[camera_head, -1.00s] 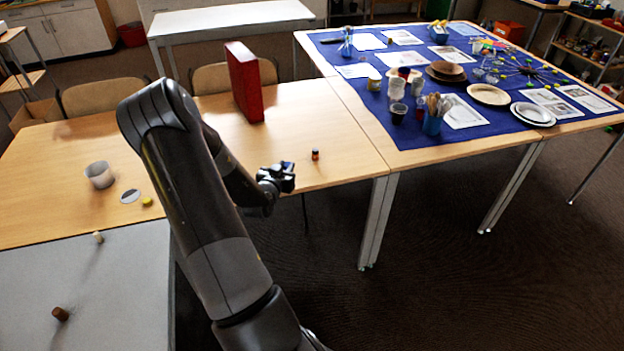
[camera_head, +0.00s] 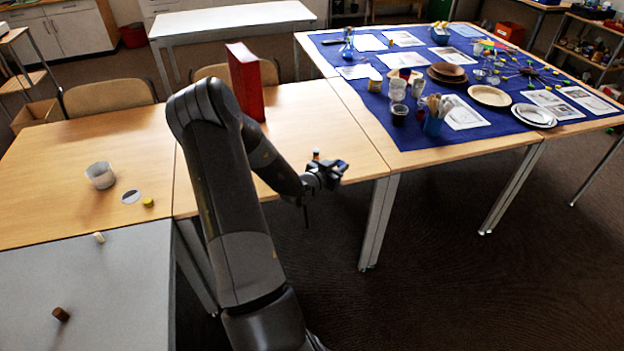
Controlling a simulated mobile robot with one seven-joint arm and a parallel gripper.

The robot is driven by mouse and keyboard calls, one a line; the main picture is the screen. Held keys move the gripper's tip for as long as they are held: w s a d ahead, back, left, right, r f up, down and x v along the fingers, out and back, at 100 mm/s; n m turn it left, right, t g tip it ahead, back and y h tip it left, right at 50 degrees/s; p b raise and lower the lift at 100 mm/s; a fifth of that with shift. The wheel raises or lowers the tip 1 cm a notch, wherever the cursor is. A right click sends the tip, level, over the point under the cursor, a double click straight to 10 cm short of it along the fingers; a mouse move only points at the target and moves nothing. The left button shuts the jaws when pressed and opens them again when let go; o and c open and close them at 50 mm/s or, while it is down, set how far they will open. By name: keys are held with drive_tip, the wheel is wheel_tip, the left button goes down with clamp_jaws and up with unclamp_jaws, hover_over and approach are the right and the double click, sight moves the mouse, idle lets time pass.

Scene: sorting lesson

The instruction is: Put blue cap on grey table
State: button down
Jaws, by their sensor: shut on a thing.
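My gripper (camera_head: 334,171) is over the front edge of the wooden table, right of the middle. It is shut on a small blue thing, which looks like the blue cap (camera_head: 342,164); the fingers hide most of it. The grey table (camera_head: 110,290) is at the lower left, well away from my gripper. On it are a brown cork-like piece (camera_head: 60,314) and a small cream piece (camera_head: 99,237).
The wooden table (camera_head: 60,200) carries a whitish cup (camera_head: 101,175), a grey-white disc (camera_head: 131,196), a yellow cap (camera_head: 148,201) and a tall red box (camera_head: 245,82). A small bottle (camera_head: 316,154) stands just behind my gripper. Much of the grey top is free.

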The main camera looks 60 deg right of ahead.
drive_tip(key=w+f, duration=0.2)
drive_tip(key=w, duration=0.1)
drive_tip(key=w+f, duration=0.2)
drive_tip(key=w, duration=0.2)
drive_tip(key=w+f, duration=0.2)
drive_tip(key=w, duration=0.1)
drive_tip(key=shift+w+d+f, duration=0.1)
drive_tip(key=shift+w+f, duration=0.05)
drive_tip(key=shift+w, duration=0.05)
drive_tip(key=shift+f, duration=1.8)
drive_tip(key=shift+f, duration=0.1)
drive_tip(key=shift+f, duration=0.15)
drive_tip(key=c, duration=1.2)
unclamp_jaws()
drive_tip(key=shift+c, duration=0.2)
drive_tip(key=v, duration=1.1)
